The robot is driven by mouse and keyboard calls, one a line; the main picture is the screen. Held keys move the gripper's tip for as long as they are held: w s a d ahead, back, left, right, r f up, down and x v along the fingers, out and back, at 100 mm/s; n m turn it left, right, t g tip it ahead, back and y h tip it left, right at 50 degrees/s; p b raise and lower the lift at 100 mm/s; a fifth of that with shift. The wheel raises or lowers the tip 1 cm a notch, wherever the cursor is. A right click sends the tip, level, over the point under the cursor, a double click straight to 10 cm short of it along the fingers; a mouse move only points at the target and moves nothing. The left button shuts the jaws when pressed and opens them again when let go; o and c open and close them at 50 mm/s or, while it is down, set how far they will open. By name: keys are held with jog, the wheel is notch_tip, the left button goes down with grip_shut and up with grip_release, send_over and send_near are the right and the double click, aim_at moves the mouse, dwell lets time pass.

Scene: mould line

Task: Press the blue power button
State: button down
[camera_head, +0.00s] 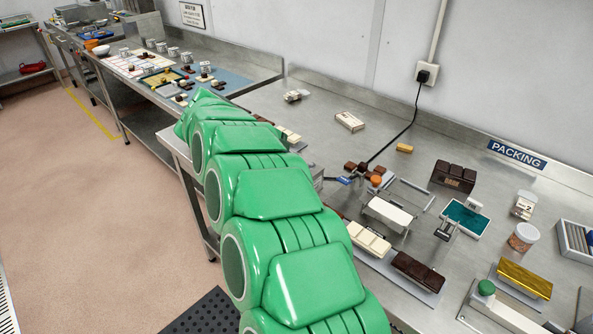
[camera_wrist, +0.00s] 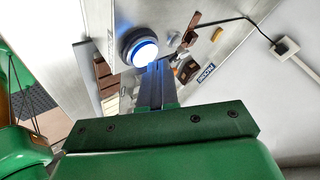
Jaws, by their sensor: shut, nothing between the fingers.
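The blue power button (camera_wrist: 140,47) shows in the wrist view as a round housing with a blue ring and a bright white centre. My gripper (camera_wrist: 159,68) is shut with nothing between its fingers. Its fingertips appear just below and right of the button's face in the picture. I cannot tell whether they touch it. In the head view my green arm covers the middle of the bench, and I cannot make out the gripper or the button's face there.
A steel bench (camera_head: 310,110) runs along the wall. Chocolate bars (camera_head: 417,271), a white carton (camera_head: 349,121), a teal tray (camera_head: 466,219) and a dark box (camera_head: 453,177) stand right of my arm. A black cable (camera_head: 402,131) runs from the wall socket (camera_head: 427,74) across the bench.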

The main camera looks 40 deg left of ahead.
jog(key=shift+r, duration=0.1)
jog(key=shift+r, duration=2.95)
